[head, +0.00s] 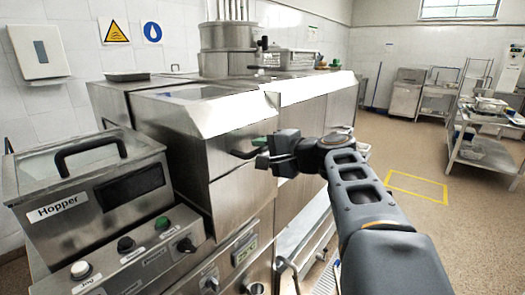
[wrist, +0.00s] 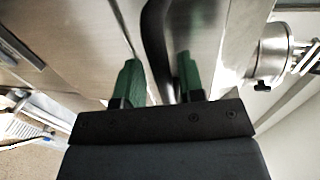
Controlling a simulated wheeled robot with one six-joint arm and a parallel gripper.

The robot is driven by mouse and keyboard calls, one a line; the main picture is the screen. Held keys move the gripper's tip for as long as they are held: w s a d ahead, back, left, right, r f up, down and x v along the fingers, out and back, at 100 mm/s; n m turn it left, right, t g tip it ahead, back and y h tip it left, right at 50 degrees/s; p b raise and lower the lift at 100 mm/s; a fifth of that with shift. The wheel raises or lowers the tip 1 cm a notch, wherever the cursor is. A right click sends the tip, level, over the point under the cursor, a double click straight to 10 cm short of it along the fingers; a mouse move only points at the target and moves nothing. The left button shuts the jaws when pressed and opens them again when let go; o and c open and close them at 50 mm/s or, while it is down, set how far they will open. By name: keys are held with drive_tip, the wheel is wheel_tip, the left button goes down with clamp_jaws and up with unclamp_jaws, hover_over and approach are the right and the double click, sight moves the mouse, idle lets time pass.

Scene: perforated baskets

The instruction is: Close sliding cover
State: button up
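A boxy stainless-steel machine (head: 185,130) fills the middle of the head view, with a bright sloped top edge. A black bar handle (head: 243,154) is on its front, partly hidden by my gripper. The same handle (wrist: 153,40) runs down between the fingers in the wrist view. My gripper (head: 262,150) is at this handle. Its green-tipped fingers (wrist: 160,82) are apart, one on each side of the bar, with a visible gap beside it. I cannot tell which panel is the sliding cover, or whether it is open.
A hopper (head: 85,185) with a black lid handle and several control knobs (head: 125,244) stands at the left. Pots and trays sit on the machine behind. A steel cart (head: 485,145) stands at the right. The floor around the yellow marking (head: 418,187) is clear.

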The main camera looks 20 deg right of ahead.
drive_tip(key=shift+o, duration=0.3)
drive_tip(key=shift+r, duration=0.1)
drive_tip(key=v, duration=1.3)
drive_tip(key=shift+s+d+b, duration=0.15)
drive_tip(key=shift+s+b, duration=0.15)
drive_tip(key=a+f+n+g+h+p, duration=0.3)
drive_tip(key=a+f+n+g+p, duration=0.1)
drive_tip(key=f, duration=0.5)
drive_tip(key=s+a+f+n+g+h+p, duration=0.1)
drive_tip(key=a+f+n+g+h+p, duration=0.2)
drive_tip(key=a+f+n+g+p, duration=0.2)
drive_tip(key=shift+s+a+f+n+g+h+p, duration=0.3)
drive_tip(key=shift+a+f+n+g, duration=0.4)
drive_tip(key=shift+a+f+n, duration=1.65)
drive_tip(key=shift+d+f+m, duration=0.25)
drive_tip(key=shift+f+m, duration=0.15)
drive_tip(key=shift+m, duration=0.15)
